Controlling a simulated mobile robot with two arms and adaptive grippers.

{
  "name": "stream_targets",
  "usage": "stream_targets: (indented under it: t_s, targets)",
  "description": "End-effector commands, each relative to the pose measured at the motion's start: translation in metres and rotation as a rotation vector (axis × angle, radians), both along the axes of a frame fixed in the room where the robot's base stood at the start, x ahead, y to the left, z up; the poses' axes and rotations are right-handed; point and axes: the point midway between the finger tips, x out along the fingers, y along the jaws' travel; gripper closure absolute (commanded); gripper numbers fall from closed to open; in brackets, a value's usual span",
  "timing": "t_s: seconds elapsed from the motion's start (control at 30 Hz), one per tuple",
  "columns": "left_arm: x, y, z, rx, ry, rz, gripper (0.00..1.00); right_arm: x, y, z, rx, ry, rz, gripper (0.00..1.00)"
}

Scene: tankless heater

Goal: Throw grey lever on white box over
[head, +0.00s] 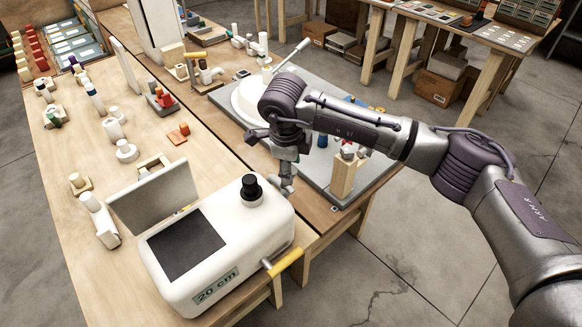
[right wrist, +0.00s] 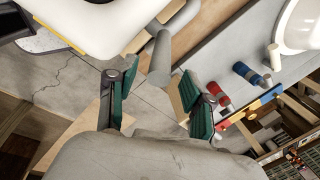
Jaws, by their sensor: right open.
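The white box (head: 217,243) with a dark top panel and a "20 cm" label stands at the front of the wooden bench. A short metal lever with a yellow grip (head: 285,262) sticks out of its right side. A black knob (head: 252,190) is on its top. My right gripper (head: 287,183) hangs just behind the box's right end, apart from the yellow grip. In the right wrist view its green-padded fingers (right wrist: 157,98) are apart and empty. A grey T-shaped bar (right wrist: 161,55) shows beyond them; I cannot tell whether it is the lever. My left gripper is not in view.
A grey board (head: 320,190) with a wooden block (head: 346,172) lies to the right, partly hidden by my right arm. A grey rod (head: 293,54) rises by a white round part (head: 246,100). Small fittings stand on the bench at left. Floor at right is free.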

Motion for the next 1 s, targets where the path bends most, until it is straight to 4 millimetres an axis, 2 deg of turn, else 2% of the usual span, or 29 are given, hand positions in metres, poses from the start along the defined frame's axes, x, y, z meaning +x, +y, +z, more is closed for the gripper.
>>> stream_targets:
  t_s: [0.1,0.23,0.57,0.87,0.9,1.0]
  targets:
    - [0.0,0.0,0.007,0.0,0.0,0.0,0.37,0.002,-0.001,-0.016,0.0,0.003,0.0,0.48]
    - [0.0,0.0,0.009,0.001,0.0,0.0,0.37,0.004,-0.001,-0.026,0.001,0.001,0.0,0.48]
    - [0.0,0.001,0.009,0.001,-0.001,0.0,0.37,0.005,-0.002,-0.03,0.001,0.0,0.001,0.48]
    - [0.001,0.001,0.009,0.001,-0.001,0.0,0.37,0.005,-0.001,-0.03,0.001,0.0,0.001,0.97]
    - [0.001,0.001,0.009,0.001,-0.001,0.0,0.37,0.005,-0.001,-0.03,0.001,0.0,0.001,1.0]
    - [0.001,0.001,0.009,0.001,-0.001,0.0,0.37,0.005,-0.001,-0.03,0.001,0.0,0.001,1.0]
